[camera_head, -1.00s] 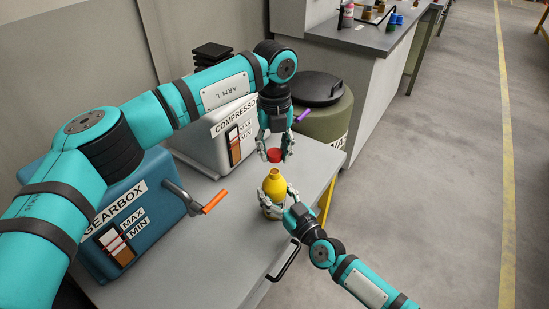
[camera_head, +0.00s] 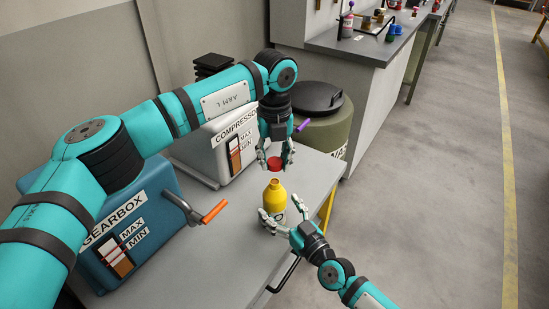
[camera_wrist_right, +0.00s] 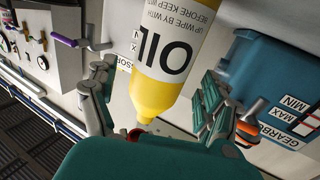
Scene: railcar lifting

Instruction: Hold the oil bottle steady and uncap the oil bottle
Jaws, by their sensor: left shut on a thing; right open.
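The yellow oil bottle (camera_head: 274,191) stands upright on the grey table, uncapped, its narrow neck bare. In the right wrist view the bottle (camera_wrist_right: 160,92) appears upside down with its OIL label. My left gripper (camera_head: 275,157) is shut on the red cap (camera_head: 275,164) and holds it just above the bottle's neck. My right gripper (camera_head: 281,218) is open at the near right side of the bottle. In the right wrist view the fingers of the right gripper (camera_wrist_right: 150,95) stand on either side of the bottle, with gaps between.
The blue gearbox (camera_head: 145,207) with an orange-handled crank is left on the table (camera_head: 215,265). The white compressor (camera_head: 207,152) is behind. A green drum (camera_head: 333,132) stands beyond the table. Bare tabletop lies left of the bottle.

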